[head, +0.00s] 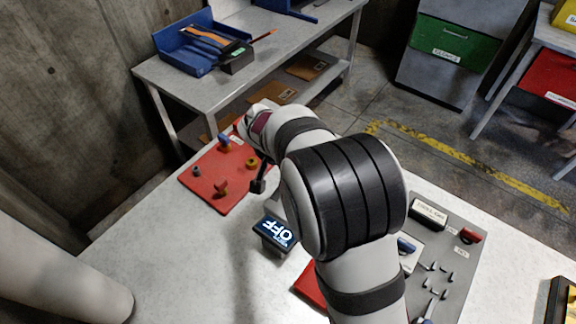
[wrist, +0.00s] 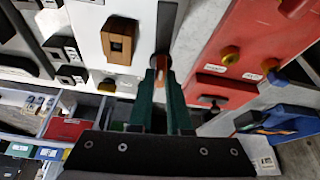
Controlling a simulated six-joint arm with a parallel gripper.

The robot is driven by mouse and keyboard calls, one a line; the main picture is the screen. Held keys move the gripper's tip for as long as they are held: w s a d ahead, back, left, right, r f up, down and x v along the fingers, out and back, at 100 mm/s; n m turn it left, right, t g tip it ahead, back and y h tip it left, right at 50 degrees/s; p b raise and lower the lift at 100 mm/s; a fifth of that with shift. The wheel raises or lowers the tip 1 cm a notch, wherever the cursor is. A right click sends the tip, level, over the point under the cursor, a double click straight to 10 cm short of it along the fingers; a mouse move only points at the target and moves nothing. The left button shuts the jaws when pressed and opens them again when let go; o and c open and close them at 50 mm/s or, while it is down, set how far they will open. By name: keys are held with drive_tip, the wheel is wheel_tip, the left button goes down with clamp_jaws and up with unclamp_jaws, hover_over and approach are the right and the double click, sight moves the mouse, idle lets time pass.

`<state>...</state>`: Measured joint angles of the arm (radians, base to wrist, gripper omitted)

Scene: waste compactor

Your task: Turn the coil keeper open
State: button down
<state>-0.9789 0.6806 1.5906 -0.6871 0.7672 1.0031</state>
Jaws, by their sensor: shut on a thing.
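In the wrist view my gripper (wrist: 161,72) has its two green fingers close together, with a small orange-brown piece (wrist: 161,64) between the tips. I take this piece for the coil keeper, though most of it is hidden by the fingers. A dark upright bar and a dark round part show just beyond the tips, beside a white panel (wrist: 88,18). In the head view my arm covers the gripped piece, and the fingers cannot be made out there.
A red board (head: 208,187) with coloured knobs lies left of my arm; it also shows in the wrist view (wrist: 232,50). A dark display reading OFF (head: 275,234) stands nearby. A grey panel (head: 458,268) lies to the right.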

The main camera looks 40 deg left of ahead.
drive_tip(key=shift+m+h, duration=0.3)
drive_tip(key=shift+m, duration=0.4)
drive_tip(key=c, duration=0.9)
unclamp_jaws()
drive_tip(key=shift+o, duration=0.2)
drive_tip(key=v, duration=1.5)
drive_tip(key=shift+r, duration=0.4)
drive_tip(key=shift+s+a, duration=0.1)
